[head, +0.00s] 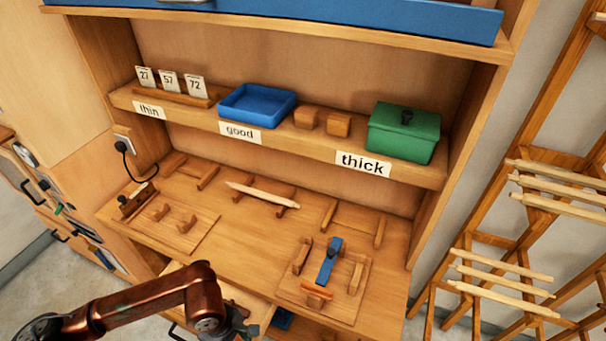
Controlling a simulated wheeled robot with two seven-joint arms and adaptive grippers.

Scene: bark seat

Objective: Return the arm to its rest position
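My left arm, copper-brown, comes in from the bottom left and reaches in front of the wooden bench (232,240). Its dark end, which looks like my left gripper (238,322), is small and partly cut off by the bottom edge. I cannot tell whether it is open or shut, and nothing is clearly seen in it. It appears over or in front of a pulled-out drawer (245,300) under the bench. My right arm and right gripper are not in view.
A pale stick (262,194) lies across supports on the bench. A fixture with a blue piece (329,262) stands at front right. The shelf holds a blue tray (257,105) and green box (404,131). A rack (500,277) with pale sticks stands right.

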